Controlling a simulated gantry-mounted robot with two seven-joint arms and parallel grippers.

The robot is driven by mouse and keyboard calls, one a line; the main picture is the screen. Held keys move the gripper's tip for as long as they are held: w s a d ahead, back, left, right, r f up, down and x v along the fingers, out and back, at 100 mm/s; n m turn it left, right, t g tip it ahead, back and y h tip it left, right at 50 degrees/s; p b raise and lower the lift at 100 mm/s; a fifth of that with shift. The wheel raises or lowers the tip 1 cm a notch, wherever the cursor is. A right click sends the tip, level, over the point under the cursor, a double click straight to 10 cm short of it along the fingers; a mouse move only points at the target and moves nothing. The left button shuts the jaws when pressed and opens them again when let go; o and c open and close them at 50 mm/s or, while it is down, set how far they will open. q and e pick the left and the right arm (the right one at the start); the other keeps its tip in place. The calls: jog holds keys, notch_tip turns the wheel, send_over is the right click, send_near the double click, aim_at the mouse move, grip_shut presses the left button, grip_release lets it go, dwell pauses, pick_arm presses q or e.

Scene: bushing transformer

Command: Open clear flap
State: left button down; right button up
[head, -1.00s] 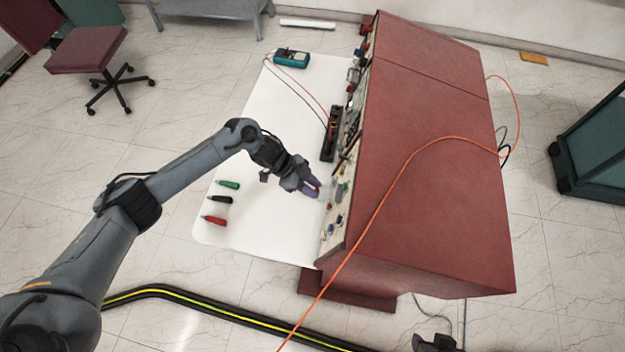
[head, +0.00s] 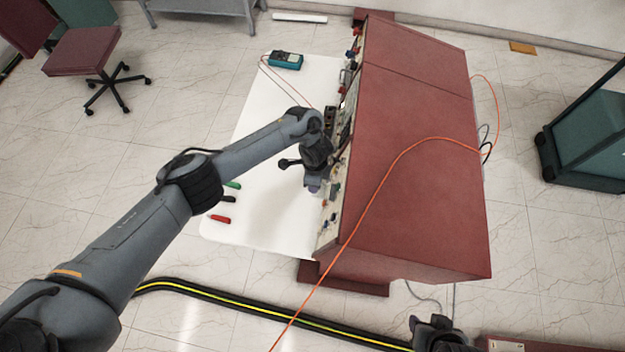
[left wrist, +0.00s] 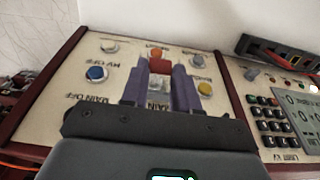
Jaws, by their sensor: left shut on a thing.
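In the left wrist view, the two purple fingers of my left gripper (left wrist: 160,80) are over the cream control panel (left wrist: 75,85), at the switch labelled MAIN. They are shut on a small pale, see-through piece, which looks like the clear flap (left wrist: 159,83). The fingers hide part of it, and its exact angle is hard to tell. In the head view, my left gripper (head: 312,187) is at the panel's face, and the flap is too small to make out. A dark part of my right gripper (head: 437,332) shows at the bottom edge; its fingers are unclear.
A red cabinet (head: 415,180) carries the panel, with an orange cable (head: 375,190) across its top. The white table (head: 260,220) holds a red marker-like piece (head: 219,219) and a teal meter (head: 285,60). A blue knob (left wrist: 96,73) and yellow knob (left wrist: 205,89) flank the fingers.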

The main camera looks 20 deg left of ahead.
dwell(0.5)
pick_arm(q)
jog(key=c, duration=0.8)
grip_release()
jog(key=shift+c, duration=0.2)
jog(key=shift+r, duration=0.1)
jog(key=shift+d+r, duration=0.1)
jog(key=shift+r, duration=0.15)
notch_tip(320, 180, up, 10)
jog(key=p, duration=0.5)
jog(key=shift+d, duration=0.15)
